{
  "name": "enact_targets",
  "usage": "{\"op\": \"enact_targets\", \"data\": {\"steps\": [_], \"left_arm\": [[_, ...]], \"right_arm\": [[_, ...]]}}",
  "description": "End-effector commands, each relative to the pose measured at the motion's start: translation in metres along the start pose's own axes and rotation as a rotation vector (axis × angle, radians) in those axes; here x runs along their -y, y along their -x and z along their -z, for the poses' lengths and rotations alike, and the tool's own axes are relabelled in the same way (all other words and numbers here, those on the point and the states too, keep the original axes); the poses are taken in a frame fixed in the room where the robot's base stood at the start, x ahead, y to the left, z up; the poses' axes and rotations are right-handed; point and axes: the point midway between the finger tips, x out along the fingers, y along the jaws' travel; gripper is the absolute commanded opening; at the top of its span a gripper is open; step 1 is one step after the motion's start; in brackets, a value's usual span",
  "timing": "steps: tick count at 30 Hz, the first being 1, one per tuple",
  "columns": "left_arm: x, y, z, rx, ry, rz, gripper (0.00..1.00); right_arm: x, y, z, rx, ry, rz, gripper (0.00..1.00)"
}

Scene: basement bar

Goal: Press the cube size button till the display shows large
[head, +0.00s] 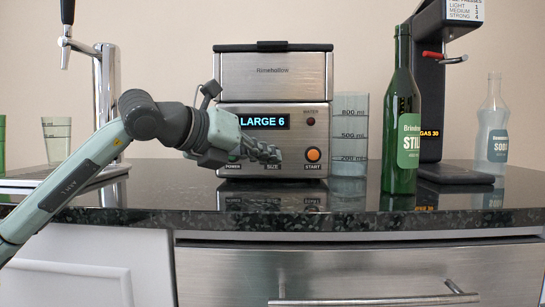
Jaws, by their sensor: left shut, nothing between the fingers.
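The ice maker (275,88) is a steel box with a dark lid, standing on the counter in the middle of the head view. Its display (264,121) reads "LARGE 6" in blue letters. An orange button (313,154) sits above the label START. The labels POWER and SIZE show at the lower front, and the size button above its label is hidden behind my gripper. My left gripper (272,155) is shut and empty in front of the panel, below the display. I cannot tell whether its tips touch the machine. My right gripper is not in view.
A clear measuring container (349,130) stands right of the machine. A green bottle (403,115), a black dispenser (430,85) and a clear soda bottle (493,125) stand further right. A chrome tap (105,85) and a glass (57,138) are at left. The dark counter (300,215) has bare room in front.

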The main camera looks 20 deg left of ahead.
Motion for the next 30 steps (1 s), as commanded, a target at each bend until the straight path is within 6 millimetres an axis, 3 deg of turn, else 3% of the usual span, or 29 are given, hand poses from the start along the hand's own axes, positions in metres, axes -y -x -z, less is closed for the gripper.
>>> {"op": "enact_targets", "data": {"steps": [17, 30], "left_arm": [[0.007, 0.009, 0.008, 0.0, -0.001, 0.001, 0.0], [0.028, 0.038, 0.029, 0.001, -0.002, 0.002, 0.0]], "right_arm": [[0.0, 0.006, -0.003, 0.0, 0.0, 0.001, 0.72], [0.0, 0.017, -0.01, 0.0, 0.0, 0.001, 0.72]]}}
